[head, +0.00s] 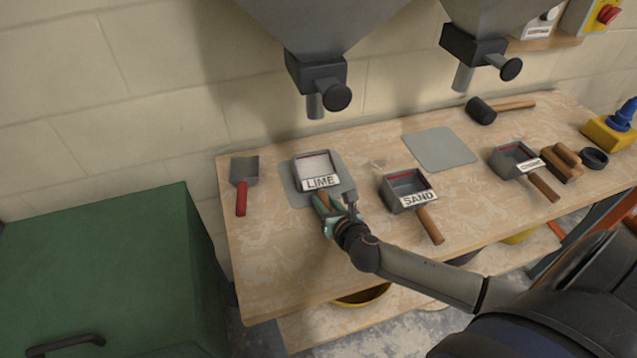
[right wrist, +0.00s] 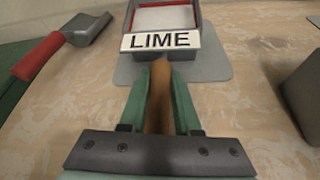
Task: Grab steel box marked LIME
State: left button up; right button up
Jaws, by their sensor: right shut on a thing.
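The steel box marked LIME (head: 316,166) stands on a grey mat (head: 294,193) on the bench, below a hopper spout. It holds white powder, and a red line runs along its inside. It also shows at the top of the right wrist view (right wrist: 162,41), label facing me. My right gripper (head: 325,201) is shut on the box's wooden handle (right wrist: 159,95), with a green finger on each side. The head view shows the gripper in front of the box, partly hiding the handle. My left gripper is not in view.
A SAND box (head: 407,188) stands close to the right, and a third labelled box (head: 515,160) farther right. A red-handled scoop (head: 243,183) lies to the left. Hopper spouts (head: 316,85) hang above. An empty grey mat (head: 440,149) lies behind. A green cabinet (head: 110,270) stands left.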

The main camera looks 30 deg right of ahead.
grip_shut()
dwell(0.3)
jog(key=shift+r, duration=0.1)
dwell(0.5)
